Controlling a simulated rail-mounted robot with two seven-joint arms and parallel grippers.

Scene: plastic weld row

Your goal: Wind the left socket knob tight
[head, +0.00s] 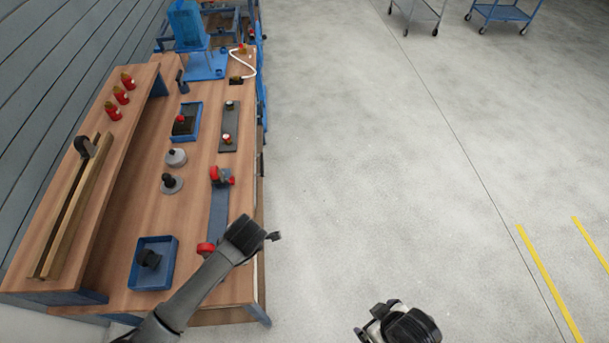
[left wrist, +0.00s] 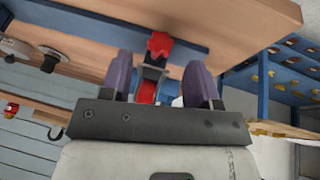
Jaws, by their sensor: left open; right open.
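In the head view a blue bar fixture (head: 218,212) lies along the table's right edge. It has red parts at its far end (head: 222,176) and a red knob at its near end (head: 206,248). My left gripper (head: 258,237) is over the table edge beside the bar's near part. In the left wrist view its two purple fingers are open, with a red knob (left wrist: 159,45) and a red part (left wrist: 146,90) on a blue bar (left wrist: 105,20) seen between them. Touching cannot be told, nor which knob is the left socket's. My right gripper (head: 385,322) is open, over the floor, away from the table.
A raised shelf (head: 95,180) with small red bottles runs along the left.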

